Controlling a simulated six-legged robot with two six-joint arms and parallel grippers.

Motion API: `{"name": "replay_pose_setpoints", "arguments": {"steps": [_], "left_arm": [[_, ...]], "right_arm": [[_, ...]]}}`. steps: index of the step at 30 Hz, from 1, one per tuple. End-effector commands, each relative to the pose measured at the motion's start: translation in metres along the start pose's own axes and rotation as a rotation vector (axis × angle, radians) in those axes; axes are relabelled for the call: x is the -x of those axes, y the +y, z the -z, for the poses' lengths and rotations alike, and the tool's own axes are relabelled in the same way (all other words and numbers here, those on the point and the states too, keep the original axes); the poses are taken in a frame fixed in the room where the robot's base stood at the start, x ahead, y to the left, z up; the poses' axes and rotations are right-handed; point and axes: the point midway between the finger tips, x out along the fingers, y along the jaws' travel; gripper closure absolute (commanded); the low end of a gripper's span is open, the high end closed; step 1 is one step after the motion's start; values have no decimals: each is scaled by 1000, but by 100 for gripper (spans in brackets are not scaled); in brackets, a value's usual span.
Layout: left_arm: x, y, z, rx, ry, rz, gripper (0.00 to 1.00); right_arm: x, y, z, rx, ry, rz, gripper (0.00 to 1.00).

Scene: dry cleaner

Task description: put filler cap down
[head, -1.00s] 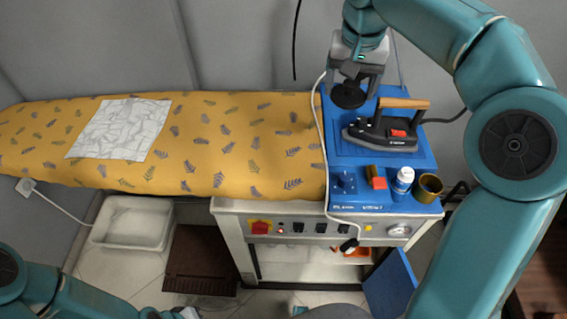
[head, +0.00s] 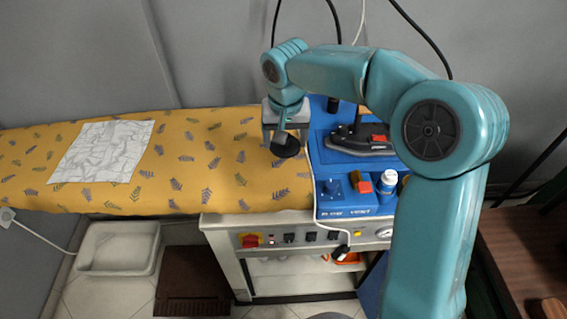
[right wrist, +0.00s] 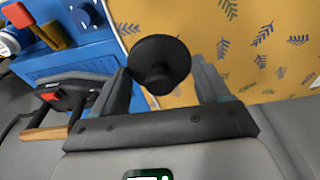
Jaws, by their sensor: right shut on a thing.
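The filler cap is a round black disc with a stubby stem, in the head view (head: 286,147) and the right wrist view (right wrist: 160,58). My right gripper (head: 286,136) is shut on the cap, which sits between its two fingers in the right wrist view (right wrist: 163,84). The gripper points down over the right end of the yellow patterned ironing board (head: 222,190), just left of the blue station (head: 330,208). I cannot tell whether the cap touches the cloth. My left gripper is out of view.
The iron (head: 350,143), a red-and-brown brush (head: 364,184) and a white bottle (head: 388,182) stand on the blue station. A pale cord runs along its left edge. A creased white cloth (head: 103,152) lies on the board's left part. The board between is clear.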

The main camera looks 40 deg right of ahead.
Motion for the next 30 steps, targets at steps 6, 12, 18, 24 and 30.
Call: {"name": "replay_pose_setpoints", "arguments": {"steps": [6, 12, 18, 24, 30], "left_arm": [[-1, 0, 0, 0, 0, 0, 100], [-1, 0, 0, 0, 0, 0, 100], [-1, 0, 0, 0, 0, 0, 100], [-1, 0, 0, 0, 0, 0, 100], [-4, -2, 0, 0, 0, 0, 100]], "right_arm": [[-36, -1, -6, 1, 0, 0, 54], [-62, -2, -11, 4, -4, -2, 54], [-82, -2, -13, 4, 0, 0, 54], [-81, -3, -13, 3, 1, 0, 54], [-84, -3, -14, 3, 1, 0, 12]]}}
